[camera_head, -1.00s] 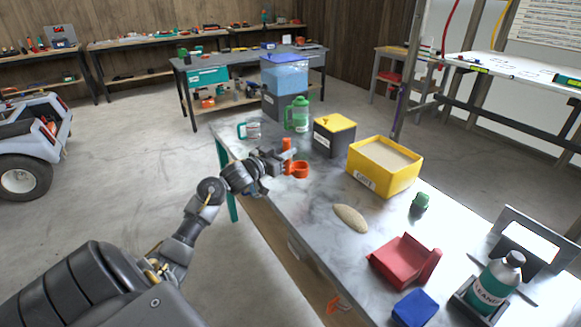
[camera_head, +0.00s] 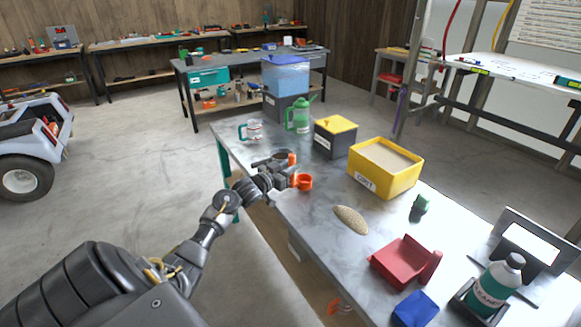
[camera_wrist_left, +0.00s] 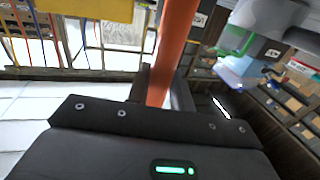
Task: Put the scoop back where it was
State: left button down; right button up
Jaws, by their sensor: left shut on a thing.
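The orange scoop (camera_head: 305,182) is in my left gripper (camera_head: 288,166), over the near left part of the grey workbench. The gripper is shut on its handle, which stands up between the fingers. In the left wrist view the orange handle (camera_wrist_left: 175,45) rises between the jaws. I cannot tell if the scoop touches the bench top. The yellow grit bin (camera_head: 365,184), full of pale grit, stands to the right of the scoop. My right gripper is not in view.
A tan grit heap (camera_head: 350,220) lies on the bench. A red dustpan-like tray (camera_head: 402,264), blue block (camera_head: 414,308), cleaner bottle (camera_head: 493,286), dark box with yellow lid (camera_head: 335,138), green jug (camera_head: 298,115) and mug (camera_head: 251,131) stand around. Bench between scoop and heap is clear.

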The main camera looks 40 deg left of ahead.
pick_arm(q)
jog(key=c, duration=1.7)
grip_release()
jog(key=shift+f, duration=0.15)
jog(key=o, duration=0.5)
jog(key=shift+c, duration=0.2)
jog(key=shift+r, duration=0.25)
jog(key=s, duration=1.2)
jog(key=shift+a+b, duration=0.2)
jog(key=shift+b, duration=0.15)
jog(key=shift+f, duration=0.1)
